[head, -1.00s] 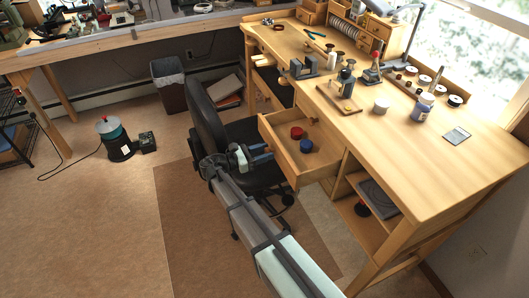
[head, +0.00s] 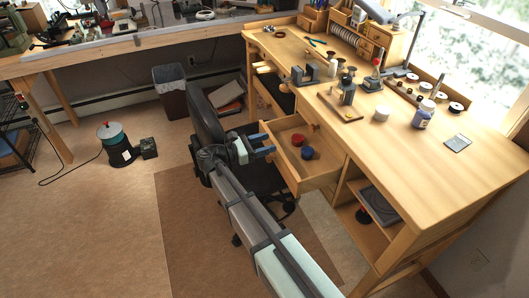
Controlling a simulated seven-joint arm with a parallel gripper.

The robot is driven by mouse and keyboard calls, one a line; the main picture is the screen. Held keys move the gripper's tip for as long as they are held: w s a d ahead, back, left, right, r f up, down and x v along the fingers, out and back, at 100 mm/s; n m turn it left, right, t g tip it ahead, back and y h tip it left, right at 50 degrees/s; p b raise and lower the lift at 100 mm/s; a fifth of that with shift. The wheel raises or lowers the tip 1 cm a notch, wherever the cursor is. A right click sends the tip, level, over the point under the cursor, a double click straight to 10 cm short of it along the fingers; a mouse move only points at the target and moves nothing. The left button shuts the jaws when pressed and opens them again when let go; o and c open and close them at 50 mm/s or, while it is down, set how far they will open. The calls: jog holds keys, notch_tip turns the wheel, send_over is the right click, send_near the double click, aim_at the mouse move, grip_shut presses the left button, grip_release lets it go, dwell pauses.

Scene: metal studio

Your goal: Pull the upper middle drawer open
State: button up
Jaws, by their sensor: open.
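The upper middle drawer (head: 320,177) of the wooden workbench stands well out from the bench front, with its inside in view. It holds a red round item (head: 298,139) and a blue round item (head: 307,153). My gripper (head: 268,147) is open, with two blue fingers apart, pointing right at the drawer's outer front face. The fingertips are at or very near that face; I cannot tell whether they touch. The drawer's handle cannot be made out, so I cannot tell whether it lies between the fingers.
A black office chair (head: 203,118) stands close behind and left of my gripper. The benchtop (head: 420,178) carries bottles, spools and tools. Open shelves (head: 358,222) lie below right of the drawer. A waste bin (head: 170,90) stands farther back. The floor at left is mostly clear.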

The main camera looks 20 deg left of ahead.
jog(key=shift+r, duration=1.15)
jog(key=shift+o, duration=0.2)
notch_tip(320, 180, up, 5)
jog(key=s+a+m+t+y, duration=0.2)
jog(key=s+m+y, duration=0.1)
jog(key=s+m, duration=0.4)
jog(key=s+a+m+t+y, duration=0.2)
jog(key=s+a+m+y, duration=0.1)
jog(key=s+m, duration=0.35)
send_near(267, 159)
jog(key=x, duration=0.8)
jog(key=shift+w+d+f, duration=0.1)
jog(key=shift+w, duration=0.15)
grip_shut()
dwell(0.3)
